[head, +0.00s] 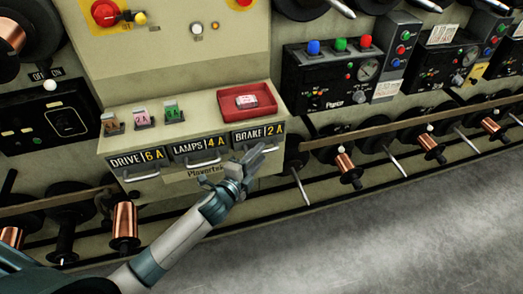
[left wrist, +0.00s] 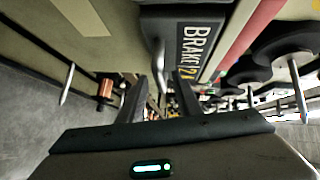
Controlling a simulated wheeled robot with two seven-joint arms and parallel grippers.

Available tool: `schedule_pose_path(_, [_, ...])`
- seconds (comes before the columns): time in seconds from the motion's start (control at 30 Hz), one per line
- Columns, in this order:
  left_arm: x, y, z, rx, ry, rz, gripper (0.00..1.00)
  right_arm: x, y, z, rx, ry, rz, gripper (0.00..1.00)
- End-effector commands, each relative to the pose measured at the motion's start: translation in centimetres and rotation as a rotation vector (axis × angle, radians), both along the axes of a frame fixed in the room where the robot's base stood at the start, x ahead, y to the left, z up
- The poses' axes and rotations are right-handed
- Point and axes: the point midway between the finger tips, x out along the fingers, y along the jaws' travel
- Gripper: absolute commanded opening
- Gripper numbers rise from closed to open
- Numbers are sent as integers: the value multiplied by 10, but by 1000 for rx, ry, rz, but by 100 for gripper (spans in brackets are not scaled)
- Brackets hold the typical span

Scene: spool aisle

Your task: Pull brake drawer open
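The brake drawer (head: 258,134) is the rightmost of three labelled drawers in the beige cabinet. Its black label reads BRAKE 2A, and its front looks level with the drawers beside it. My left gripper (head: 258,156) is just below this label and hides the drawer's handle in the head view. In the left wrist view, my left gripper (left wrist: 160,76) has its two dark fingers apart. The pale bar handle (left wrist: 158,52) shows just ahead of the gap, beside the BRAKE label (left wrist: 192,50). I cannot tell whether the fingers touch it. My right gripper is not in view.
The lamps drawer (head: 196,147) and drive drawer (head: 137,160) sit to the left, with bar handles. A red tray (head: 248,103) and small coloured fuses (head: 174,112) lie on the ledge above. Copper spools (head: 125,222) and rods line the machines below. The grey floor (head: 400,240) is clear.

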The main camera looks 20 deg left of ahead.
Motion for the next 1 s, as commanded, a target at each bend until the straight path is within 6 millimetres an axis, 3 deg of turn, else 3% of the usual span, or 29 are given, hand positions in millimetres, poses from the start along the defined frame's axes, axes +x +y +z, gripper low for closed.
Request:
schedule_pose_path(0.2, [19,-4,-3,0,0,-1,31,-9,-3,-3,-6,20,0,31])
schedule_pose_path(0.57, [22,-5,-4,0,0,-1,31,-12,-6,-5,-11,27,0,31])
schedule_pose_path(0.7, [22,-5,-4,0,0,-1,2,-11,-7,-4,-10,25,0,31])
schedule_pose_path(1.0, [19,-7,-4,-1,1,-1,0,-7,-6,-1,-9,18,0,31])
